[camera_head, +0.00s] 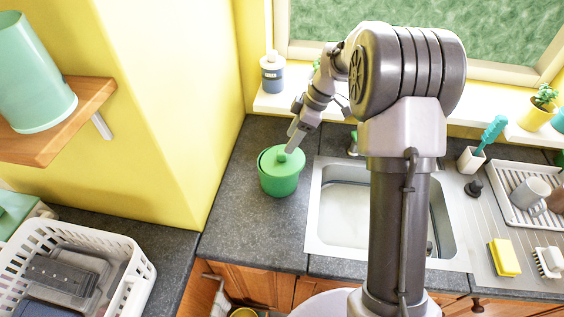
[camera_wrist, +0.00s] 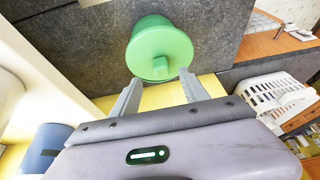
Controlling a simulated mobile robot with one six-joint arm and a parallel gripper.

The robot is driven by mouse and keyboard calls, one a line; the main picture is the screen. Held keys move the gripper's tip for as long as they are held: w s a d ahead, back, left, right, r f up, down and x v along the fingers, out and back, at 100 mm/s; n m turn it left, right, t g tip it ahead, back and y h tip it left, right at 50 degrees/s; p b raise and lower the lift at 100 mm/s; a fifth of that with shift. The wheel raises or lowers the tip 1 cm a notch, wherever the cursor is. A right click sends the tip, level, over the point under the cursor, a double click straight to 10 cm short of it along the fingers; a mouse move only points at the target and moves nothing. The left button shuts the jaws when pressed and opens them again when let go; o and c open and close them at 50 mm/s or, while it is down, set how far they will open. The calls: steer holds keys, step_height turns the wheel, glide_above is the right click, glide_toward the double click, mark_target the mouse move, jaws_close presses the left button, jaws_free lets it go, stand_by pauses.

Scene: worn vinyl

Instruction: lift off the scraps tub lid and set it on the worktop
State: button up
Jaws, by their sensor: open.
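The green scraps tub (camera_head: 279,182) stands upright on the dark grey worktop (camera_head: 240,240), left of the sink. Its green lid (camera_head: 276,162) sits on top with a small knob in the middle. In the wrist view the lid (camera_wrist: 158,50) shows from above, with its square knob just beyond the fingertips. My gripper (camera_head: 292,140) is open and empty, just above and behind the lid. In the wrist view its two fingers (camera_wrist: 160,88) are spread on either side of the knob's near side. I cannot tell whether they touch anything.
The sink (camera_head: 330,220) is close to the tub's right. The yellow wall (camera_head: 170,120) rises to its left. Worktop in front of the tub is clear. A white basket (camera_head: 130,262) stands at the lower left. A dark bottle (camera_head: 272,76) stands on the windowsill behind.

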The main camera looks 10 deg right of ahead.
mark_target(282, 158)
steer(key=b+x, duration=0.1)
steer(key=x, duration=0.4)
steer(key=shift+s+a+f, duration=0.1)
steer(key=shift+a+f, duration=0.05)
steer(key=shift+f, duration=0.05)
steer(key=shift+r, duration=0.1)
jaws_close()
